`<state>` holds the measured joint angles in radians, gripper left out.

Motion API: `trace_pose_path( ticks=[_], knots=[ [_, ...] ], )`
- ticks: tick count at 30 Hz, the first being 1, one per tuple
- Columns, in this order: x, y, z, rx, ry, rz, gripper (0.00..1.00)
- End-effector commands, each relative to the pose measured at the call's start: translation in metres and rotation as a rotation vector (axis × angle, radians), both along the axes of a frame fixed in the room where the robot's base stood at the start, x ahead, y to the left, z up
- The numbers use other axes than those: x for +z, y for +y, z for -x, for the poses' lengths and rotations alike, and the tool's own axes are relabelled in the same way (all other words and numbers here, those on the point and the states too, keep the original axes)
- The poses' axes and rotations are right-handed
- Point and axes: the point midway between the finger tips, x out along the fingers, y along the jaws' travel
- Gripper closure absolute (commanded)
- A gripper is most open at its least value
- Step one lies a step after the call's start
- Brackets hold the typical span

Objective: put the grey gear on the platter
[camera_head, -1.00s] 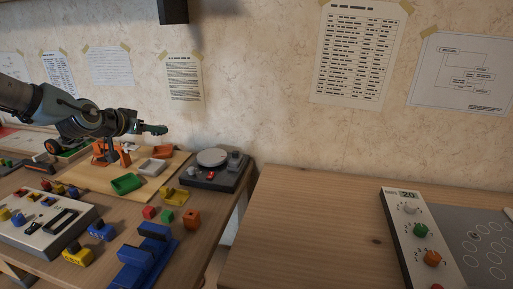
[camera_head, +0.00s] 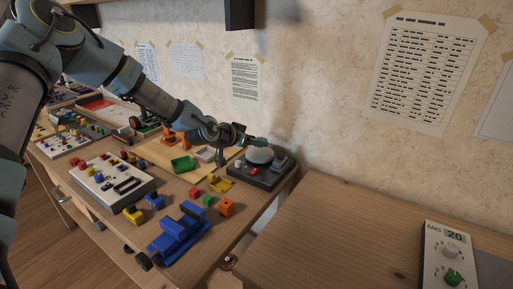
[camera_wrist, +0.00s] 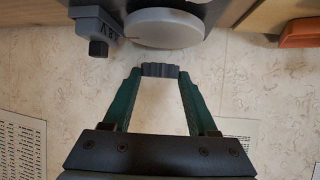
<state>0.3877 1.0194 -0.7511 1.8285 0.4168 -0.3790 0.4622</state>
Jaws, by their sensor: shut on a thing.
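The grey gear (camera_wrist: 160,70) is a small dark grey toothed piece pinched between the fingertips of my gripper (camera_wrist: 159,72) in the wrist view. The platter (camera_wrist: 165,28) is a round light grey disc beside it in that view, with a narrow gap between their outlines. In the head view the platter (camera_head: 260,156) sits on a dark turntable-like base (camera_head: 250,174). My gripper (camera_head: 258,142) reaches from the left, its fingertips showing just above the platter's far edge. The gear cannot be made out in the head view.
A dark block with a knob (camera_wrist: 96,35) stands beside the platter. The wall with papers is close behind. The right table (camera_head: 330,235) is mostly bare.

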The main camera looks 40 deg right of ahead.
Motion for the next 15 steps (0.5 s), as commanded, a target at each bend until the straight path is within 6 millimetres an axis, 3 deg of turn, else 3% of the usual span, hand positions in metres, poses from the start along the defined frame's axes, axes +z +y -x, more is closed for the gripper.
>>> trace_pose_path(
  ticks=[6,15],
  knots=[
    [-0.028,0.0,0.0,0.0,0.002,-0.001,0.93],
    [-0.032,0.0,0.0,0.0,0.0,-0.001,0.93]
  ],
)
